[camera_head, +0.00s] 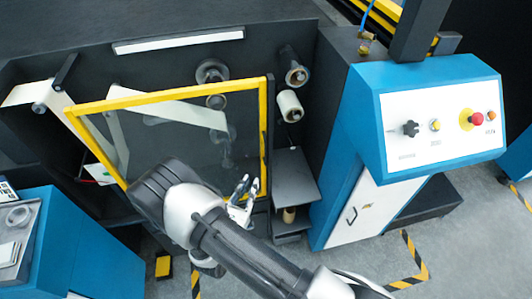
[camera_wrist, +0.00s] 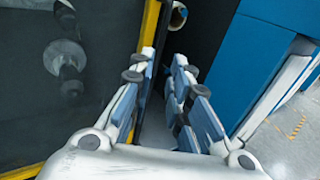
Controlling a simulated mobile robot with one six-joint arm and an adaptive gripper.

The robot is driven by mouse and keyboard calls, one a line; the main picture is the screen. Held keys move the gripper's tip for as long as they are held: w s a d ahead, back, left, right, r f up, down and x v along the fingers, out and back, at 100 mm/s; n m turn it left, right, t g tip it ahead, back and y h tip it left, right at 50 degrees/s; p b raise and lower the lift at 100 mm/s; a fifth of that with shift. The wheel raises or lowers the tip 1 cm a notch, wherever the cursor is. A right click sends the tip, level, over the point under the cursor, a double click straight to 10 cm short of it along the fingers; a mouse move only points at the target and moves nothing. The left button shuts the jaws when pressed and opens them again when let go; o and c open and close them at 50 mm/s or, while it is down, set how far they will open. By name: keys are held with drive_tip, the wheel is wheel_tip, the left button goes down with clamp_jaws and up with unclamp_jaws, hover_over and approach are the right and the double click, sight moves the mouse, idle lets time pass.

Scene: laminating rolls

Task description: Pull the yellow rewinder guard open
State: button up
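The rewinder guard is a yellow frame (camera_head: 170,95) around a clear dark panel, in front of the machine's rollers. Its right upright runs down to my gripper (camera_head: 246,188), which is beside the lower right of the frame. In the wrist view, the yellow upright (camera_wrist: 150,25) passes just left of my gripper (camera_wrist: 168,62). The two fingers are apart, and I see nothing held between them. A dark strip runs along the right side of the upright. Whether the left finger touches the frame, I cannot tell. My arm hides the guard's lower edge in the head view.
A blue control cabinet (camera_head: 350,150) with knobs and a red button (camera_head: 477,118) stands to the right. A dark grey step or shelf (camera_head: 295,178) is right of the guard. White and grey rolls (camera_head: 290,104) sit above it. A blue unit (camera_head: 70,250) stands at lower left.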

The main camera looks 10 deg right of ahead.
sight(266, 155)
drive_tip(key=b+x, duration=0.1)
drive_tip(key=x, duration=1.3)
drive_tip(key=shift+w+d, duration=0.2)
drive_tip(key=shift+w, duration=0.15)
drive_tip(key=shift+c, duration=0.3)
clamp_jaws()
